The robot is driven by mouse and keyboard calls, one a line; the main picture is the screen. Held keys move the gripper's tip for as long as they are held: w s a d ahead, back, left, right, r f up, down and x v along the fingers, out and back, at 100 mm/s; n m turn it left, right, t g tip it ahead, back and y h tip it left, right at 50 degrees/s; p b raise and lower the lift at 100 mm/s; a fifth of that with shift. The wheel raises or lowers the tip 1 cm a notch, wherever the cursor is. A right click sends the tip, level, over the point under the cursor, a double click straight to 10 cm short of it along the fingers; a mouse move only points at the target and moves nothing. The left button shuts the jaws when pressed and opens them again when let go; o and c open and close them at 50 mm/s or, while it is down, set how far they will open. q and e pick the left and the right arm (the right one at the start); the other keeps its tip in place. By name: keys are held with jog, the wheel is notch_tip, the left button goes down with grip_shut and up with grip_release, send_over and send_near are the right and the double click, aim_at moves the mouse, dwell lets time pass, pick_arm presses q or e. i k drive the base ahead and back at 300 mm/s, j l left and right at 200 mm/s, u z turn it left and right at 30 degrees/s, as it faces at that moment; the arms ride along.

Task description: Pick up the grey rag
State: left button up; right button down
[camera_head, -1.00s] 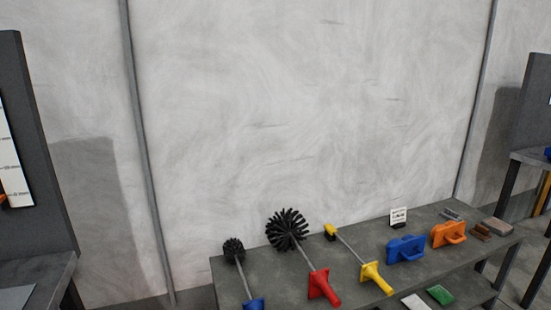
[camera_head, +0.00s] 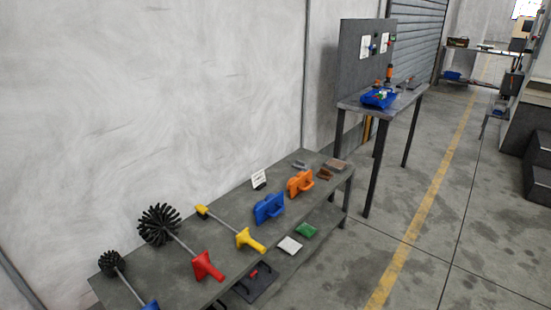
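No cloth is clearly recognizable as the grey rag in this view. A small grey item (camera_head: 301,165) lies at the far end of the bench top, too small to identify. A flat light grey or white pad (camera_head: 289,245) lies on the lower shelf, beside a green pad (camera_head: 306,230); I cannot tell whether it is a rag. Neither of my grippers is in view.
The grey bench (camera_head: 150,285) holds a black round brush (camera_head: 159,224), red (camera_head: 207,267) and yellow (camera_head: 249,240) handles, and blue (camera_head: 269,208) and orange (camera_head: 300,184) handled blocks. A table (camera_head: 352,105) with a blue bin (camera_head: 379,98) stands behind.

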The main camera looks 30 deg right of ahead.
aim_at(298, 164)
jog(key=z, duration=3.4)
jog(key=u, duration=2.25)
jog(key=i+l+u, duration=0.1)
jog(key=u, duration=0.8)
jog(key=i+l+u, duration=0.15)
jog(key=l+u, duration=0.15)
jog(key=l, duration=0.15)
jog(key=i+l+u, duration=0.15)
jog(key=l+u, duration=0.5)
jog(key=l, duration=0.3)
jog(key=i, duration=0.05)
